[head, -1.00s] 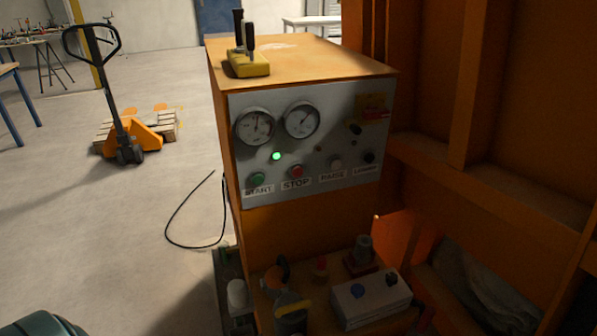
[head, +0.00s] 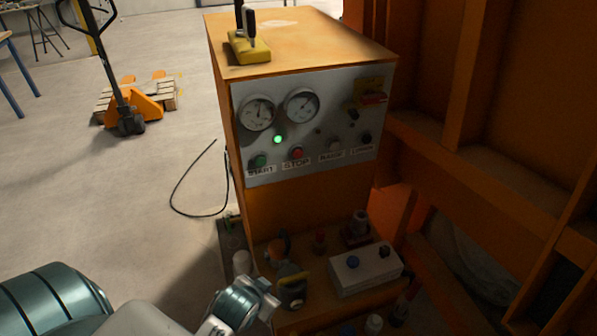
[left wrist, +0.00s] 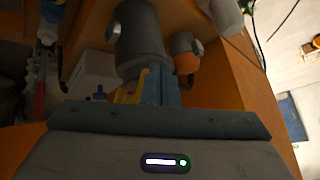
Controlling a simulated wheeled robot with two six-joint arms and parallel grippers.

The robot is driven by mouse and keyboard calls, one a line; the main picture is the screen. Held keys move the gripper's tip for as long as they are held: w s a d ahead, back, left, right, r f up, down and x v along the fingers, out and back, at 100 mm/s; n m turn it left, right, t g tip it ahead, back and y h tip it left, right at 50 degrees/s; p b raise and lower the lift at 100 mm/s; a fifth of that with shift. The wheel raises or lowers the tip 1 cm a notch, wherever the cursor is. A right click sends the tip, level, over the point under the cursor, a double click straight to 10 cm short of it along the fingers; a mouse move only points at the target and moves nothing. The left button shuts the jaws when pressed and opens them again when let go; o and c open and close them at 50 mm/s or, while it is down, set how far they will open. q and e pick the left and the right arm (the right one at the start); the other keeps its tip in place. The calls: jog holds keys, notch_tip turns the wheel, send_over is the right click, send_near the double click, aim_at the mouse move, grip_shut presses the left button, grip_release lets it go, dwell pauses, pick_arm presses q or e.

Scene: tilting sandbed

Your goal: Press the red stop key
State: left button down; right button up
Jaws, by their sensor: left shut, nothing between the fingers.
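The red stop key (head: 297,152) sits above its STOP label on the pale control panel (head: 330,125) of the orange cabinet. It is just right of the green start key (head: 260,160). My left gripper (head: 270,298) is low in the head view, below the panel and apart from the key, by the lower shelf. In the left wrist view its fingers (left wrist: 160,70) are together and empty, in front of a dark grey cylinder and a yellow part. The stop key does not show clearly in that view. My right gripper is not in view.
The shelf below the panel holds a white box with knobs (head: 365,270), an orange-and-grey tool (head: 290,283) and small bottles. An orange frame (head: 480,130) stands close on the right. A yellow-based lever (head: 248,48) stands on the cabinet top. Open floor lies to the left.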

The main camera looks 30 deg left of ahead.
aim_at(298, 153)
pick_arm(q)
jog(key=w+d+r+m+t, duration=0.2)
jog(key=w+r+m+t, duration=0.3)
jog(key=w+r+t, duration=0.7)
jog(key=w+r, duration=0.8)
jog(key=shift+h, duration=0.3)
jog(key=shift+w+r, duration=0.1)
jog(key=w+a+b, duration=0.2)
jog(key=w+a, duration=0.4)
jog(key=shift+a, duration=0.35)
